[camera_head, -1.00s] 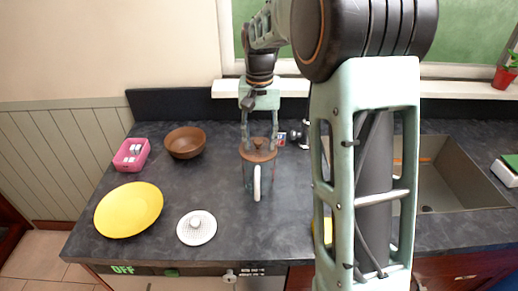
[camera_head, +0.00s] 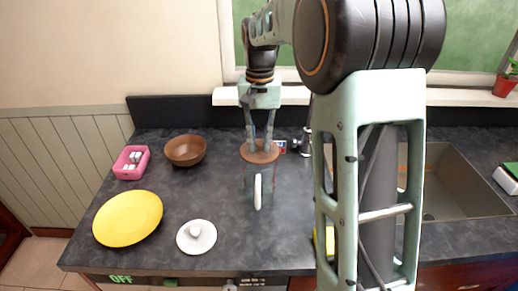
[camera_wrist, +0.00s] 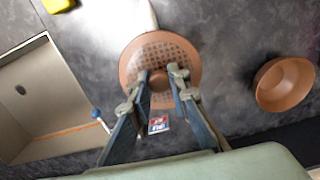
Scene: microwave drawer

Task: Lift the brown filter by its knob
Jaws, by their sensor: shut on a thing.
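The brown filter (camera_head: 259,153) is a round disc; the wrist view shows it perforated (camera_wrist: 145,52), with a brown knob (camera_wrist: 177,71) at its middle. My gripper (camera_head: 261,147) points down and is shut on the knob; its fingertips (camera_wrist: 163,80) sit either side of it in the wrist view. In the head view the filter is held a little above a clear glass pot with a white handle (camera_head: 257,191). The pot stands upright on the counter. Its glass is faint, so the exact gap is hard to judge.
A brown bowl (camera_head: 186,151), a pink basket (camera_head: 131,162), a yellow plate (camera_head: 128,218) and a white knobbed lid (camera_head: 196,237) lie to the left. The sink (camera_head: 450,185) is at right.

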